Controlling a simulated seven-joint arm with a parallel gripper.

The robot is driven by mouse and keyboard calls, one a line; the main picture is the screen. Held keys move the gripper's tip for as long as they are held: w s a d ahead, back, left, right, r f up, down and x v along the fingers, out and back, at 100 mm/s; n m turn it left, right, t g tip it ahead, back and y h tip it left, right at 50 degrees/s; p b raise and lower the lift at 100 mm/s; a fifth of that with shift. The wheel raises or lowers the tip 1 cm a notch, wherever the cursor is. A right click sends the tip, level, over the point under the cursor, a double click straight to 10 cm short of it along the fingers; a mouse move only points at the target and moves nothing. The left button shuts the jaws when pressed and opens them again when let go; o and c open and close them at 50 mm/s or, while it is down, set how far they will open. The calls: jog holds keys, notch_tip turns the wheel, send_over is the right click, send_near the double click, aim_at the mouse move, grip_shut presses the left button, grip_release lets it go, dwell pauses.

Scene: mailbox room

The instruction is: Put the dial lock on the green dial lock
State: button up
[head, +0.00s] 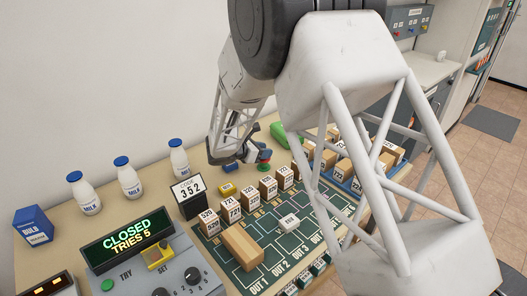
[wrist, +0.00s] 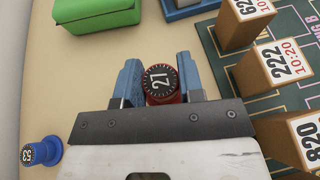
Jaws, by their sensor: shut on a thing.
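My gripper (wrist: 159,66) is shut on a red dial lock (wrist: 160,82) with a black top reading 21, between its two blue fingers in the wrist view. In the head view the red dial lock (head: 265,155) shows small beside the fingers. A green dial lock (head: 264,168) shows just below it there. I cannot tell whether the two touch. The green dial lock is hidden in the wrist view. A blue dial lock (wrist: 40,152) reading 53 stands apart at the lower left of the wrist view.
A green case (wrist: 97,13) lies beyond my gripper. Tan numbered boxes (wrist: 275,60) stand on a dark green sorting mat (head: 262,226) to the right. Milk bottles (head: 130,178), a number sign (head: 188,192) and a CLOSED display (head: 128,238) stand on the left.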

jog(key=shift+f, duration=0.15)
jog(key=o, duration=1)
jog(key=shift+c, duration=0.2)
jog(key=v, duration=1.2)
jog(key=shift+r, duration=0.2)
